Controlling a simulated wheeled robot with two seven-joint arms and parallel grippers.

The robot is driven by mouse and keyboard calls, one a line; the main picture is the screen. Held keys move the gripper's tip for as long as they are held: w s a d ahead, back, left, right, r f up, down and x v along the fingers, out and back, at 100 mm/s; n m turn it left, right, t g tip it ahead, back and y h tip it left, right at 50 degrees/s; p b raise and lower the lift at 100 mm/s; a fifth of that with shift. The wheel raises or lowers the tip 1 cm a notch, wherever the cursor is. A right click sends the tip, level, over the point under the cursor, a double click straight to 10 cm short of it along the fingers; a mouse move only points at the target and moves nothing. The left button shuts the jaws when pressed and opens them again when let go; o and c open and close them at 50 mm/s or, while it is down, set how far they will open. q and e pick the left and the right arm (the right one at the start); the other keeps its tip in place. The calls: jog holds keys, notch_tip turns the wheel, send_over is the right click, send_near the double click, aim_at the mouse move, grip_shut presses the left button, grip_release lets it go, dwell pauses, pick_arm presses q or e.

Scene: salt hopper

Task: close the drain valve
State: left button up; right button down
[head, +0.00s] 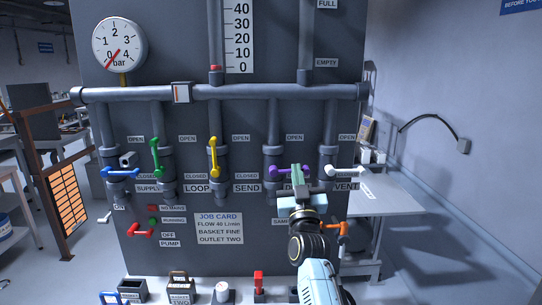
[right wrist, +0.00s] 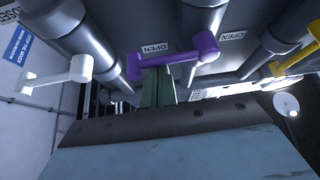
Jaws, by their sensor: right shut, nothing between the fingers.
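The purple valve handle (head: 290,170) lies about level on the fourth pipe, its lever pointing right from its pivot. The name label beside it is hidden behind my right gripper, so I cannot read whether it says drain. My right gripper (head: 296,178) is shut and empty, at the lever's free end. In the right wrist view the purple handle (right wrist: 180,54) crosses just beyond the closed fingertips (right wrist: 157,72); they look touching or nearly so. OPEN labels show near the handle. My left gripper is out of view.
Blue (head: 120,172) and white (head: 345,171) handles lie level; green (head: 156,157) and yellow (head: 214,157) stand upright. An orange handle (head: 342,232) sits close right of my right wrist. A side table (head: 395,195) stands right. Several small items line the panel's foot.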

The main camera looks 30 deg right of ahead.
notch_tip(320, 180, up, 4)
jog(key=s+p, duration=0.1)
jog(key=p, duration=0.3)
jog(key=b+v, duration=0.1)
jog(key=v, duration=0.9)
jog(key=shift+w+a+b, duration=0.25)
jog(key=shift+a+b, duration=0.1)
jog(key=shift+b, duration=0.05)
jog(key=shift+f, duration=0.15)
